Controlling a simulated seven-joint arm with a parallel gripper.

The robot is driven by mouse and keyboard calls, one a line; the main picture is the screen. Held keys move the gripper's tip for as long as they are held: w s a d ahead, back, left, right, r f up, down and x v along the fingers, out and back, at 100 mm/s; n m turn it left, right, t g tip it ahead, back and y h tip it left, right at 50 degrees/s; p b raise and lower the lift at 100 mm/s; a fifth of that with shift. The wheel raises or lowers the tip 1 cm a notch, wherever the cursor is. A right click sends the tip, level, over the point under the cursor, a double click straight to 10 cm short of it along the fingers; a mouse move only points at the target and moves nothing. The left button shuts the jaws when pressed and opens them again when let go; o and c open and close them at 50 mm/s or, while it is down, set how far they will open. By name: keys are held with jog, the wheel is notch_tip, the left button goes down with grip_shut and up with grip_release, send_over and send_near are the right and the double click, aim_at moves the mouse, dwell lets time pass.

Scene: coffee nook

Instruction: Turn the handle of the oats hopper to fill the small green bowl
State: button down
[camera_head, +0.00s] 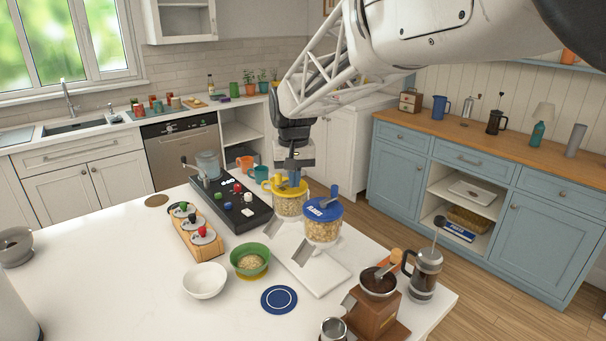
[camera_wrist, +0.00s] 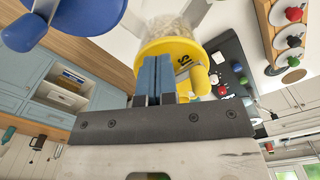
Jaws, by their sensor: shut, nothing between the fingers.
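Two clear hoppers with tan contents stand side by side on the counter. The yellow-lidded hopper (camera_head: 289,205) is behind the blue-lidded one (camera_head: 322,230); their lid lettering is too small to read surely. My gripper (camera_head: 292,181) is shut and empty, pointing down at the yellow lid, close to its yellow handle (camera_head: 269,184). In the wrist view, my blue fingertips (camera_wrist: 155,78) are pressed together in front of the yellow lid (camera_wrist: 182,50), beside the handle (camera_wrist: 200,78); contact cannot be told. The small green bowl (camera_head: 239,264) stands in front of the hoppers and holds tan flakes.
A white tray (camera_head: 325,283) lies below the hoppers. A white bowl (camera_head: 204,285) and blue coaster (camera_head: 279,300) are near the green bowl. A wooden grinder (camera_head: 372,318) and French press (camera_head: 425,273) stand right. A black panel (camera_head: 222,205) lies behind. The left counter is mostly clear.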

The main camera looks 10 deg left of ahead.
notch_tip(320, 180, up, 7)
dwell(1.1)
jog(key=shift+f, duration=0.1)
jog(key=s+d+f+m+t, duration=0.1)
jog(key=s+d+m, duration=0.1)
jog(key=s+d, duration=1.45)
jog(key=s+d+f, duration=0.3)
jog(key=s+d, duration=0.1)
jog(key=s, duration=0.2)
jog(key=s+d+f+t, duration=0.1)
jog(key=s+d+f, duration=0.2)
jog(key=s, duration=0.3)
jog(key=s+d+f+m, duration=0.1)
jog(key=s+d+f, duration=0.2)
jog(key=s+d, duration=0.2)
jog(key=shift+s+d+f+t, duration=0.2)
jog(key=shift+s+d+t, duration=0.15)
jog(key=shift+s, duration=0.6)
